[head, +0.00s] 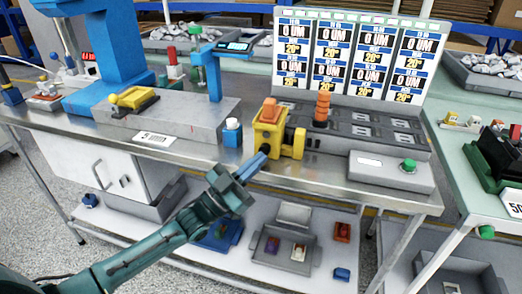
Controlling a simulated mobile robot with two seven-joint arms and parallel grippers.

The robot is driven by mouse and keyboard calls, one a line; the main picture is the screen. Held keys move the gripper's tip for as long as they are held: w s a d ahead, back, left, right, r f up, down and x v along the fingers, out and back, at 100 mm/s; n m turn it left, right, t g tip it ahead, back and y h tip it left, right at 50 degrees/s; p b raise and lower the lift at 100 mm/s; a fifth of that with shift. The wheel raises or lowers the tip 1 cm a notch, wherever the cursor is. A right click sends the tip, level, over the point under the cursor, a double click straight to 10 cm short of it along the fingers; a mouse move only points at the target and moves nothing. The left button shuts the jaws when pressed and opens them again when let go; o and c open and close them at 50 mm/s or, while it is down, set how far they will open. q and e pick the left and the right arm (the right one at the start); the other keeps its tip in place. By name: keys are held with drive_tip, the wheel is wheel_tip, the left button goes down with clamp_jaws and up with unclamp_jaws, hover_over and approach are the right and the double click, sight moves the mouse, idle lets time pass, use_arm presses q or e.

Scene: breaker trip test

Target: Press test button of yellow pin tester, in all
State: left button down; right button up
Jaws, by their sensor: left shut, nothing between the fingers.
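A yellow device (268,128), which looks like the yellow pin tester, stands at the front of the metal bench. An orange block (270,106) sits on its top, and a dark knob-like part shows on its right side. My left gripper (261,157) comes in from the lower left, shut and empty. Its blue fingertips are at the lower front of the yellow device; I cannot tell whether they touch it. A test button cannot be made out clearly; the fingertips cover part of the front. My right gripper is not in view.
A grey box with a green button (408,165) stands to the right. Stacked orange pieces (322,107) stand on the grey fixture behind. A blue-and-white bottle (232,133) is left of the tester. A blue press (110,50) stands at the left. The lower shelf holds trays.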

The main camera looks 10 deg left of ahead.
use_arm(q)
drive_tip(key=shift+w+a+r, duration=0.2)
drive_tip(key=shift+w+r, duration=0.25)
drive_tip(key=shift+w, duration=0.05)
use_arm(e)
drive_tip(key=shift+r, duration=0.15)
use_arm(q)
drive_tip(key=shift+s+d+f+p, duration=0.1)
drive_tip(key=shift+s+f+p, duration=0.15)
drive_tip(key=shift+s+p, duration=0.75)
drive_tip(key=shift+s+f+p, duration=0.2)
drive_tip(key=shift+s+p, duration=0.45)
drive_tip(key=shift+s, duration=0.65)
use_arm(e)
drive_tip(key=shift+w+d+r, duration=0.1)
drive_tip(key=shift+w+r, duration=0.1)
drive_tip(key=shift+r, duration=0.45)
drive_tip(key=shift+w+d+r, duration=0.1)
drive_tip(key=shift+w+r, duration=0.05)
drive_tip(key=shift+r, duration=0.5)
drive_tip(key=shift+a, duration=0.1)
